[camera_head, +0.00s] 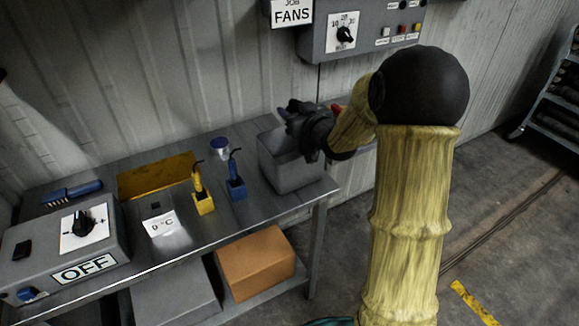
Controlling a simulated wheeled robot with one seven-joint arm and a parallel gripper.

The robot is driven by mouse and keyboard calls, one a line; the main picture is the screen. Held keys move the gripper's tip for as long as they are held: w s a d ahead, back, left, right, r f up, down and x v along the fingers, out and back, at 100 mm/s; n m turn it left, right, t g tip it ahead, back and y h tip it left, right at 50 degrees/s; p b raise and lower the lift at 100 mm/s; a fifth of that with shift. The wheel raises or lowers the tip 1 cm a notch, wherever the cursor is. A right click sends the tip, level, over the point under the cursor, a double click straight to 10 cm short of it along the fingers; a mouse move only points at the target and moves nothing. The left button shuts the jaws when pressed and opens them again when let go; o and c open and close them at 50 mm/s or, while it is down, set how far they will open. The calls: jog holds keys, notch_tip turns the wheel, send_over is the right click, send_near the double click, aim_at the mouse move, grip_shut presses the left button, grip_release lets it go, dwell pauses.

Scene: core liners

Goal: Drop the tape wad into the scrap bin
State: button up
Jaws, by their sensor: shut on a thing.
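My gripper (296,128) is at the end of my yellow-sleeved arm, over the grey open box (292,176) that looks like the scrap bin, at the right end of the metal bench. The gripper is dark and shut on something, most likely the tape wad. The wad itself cannot be made out; the gripper body hides most of what is between the fingers. A small bluish piece shows at the gripper's left side, and I cannot tell whether it is the wad. The gripper and wrist cover part of the box's opening, so its inside is mostly hidden.
On the bench (262,207) stand a blue holder (236,188), a yellow holder (203,203), a blue-rimmed cup (220,149), a yellow tray (155,176), a blue brush (72,193) and a control box (62,252). An orange box (255,262) sits on the shelf below.

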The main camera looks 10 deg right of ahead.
jog(key=shift+f+b, duration=0.6)
jog(key=shift+f, duration=0.6)
jog(key=o, duration=1)
jog(key=shift+o, duration=0.2)
jog(key=v, duration=1.7)
jog(key=shift+s, duration=0.2)
jog(key=shift+d, duration=0.1)
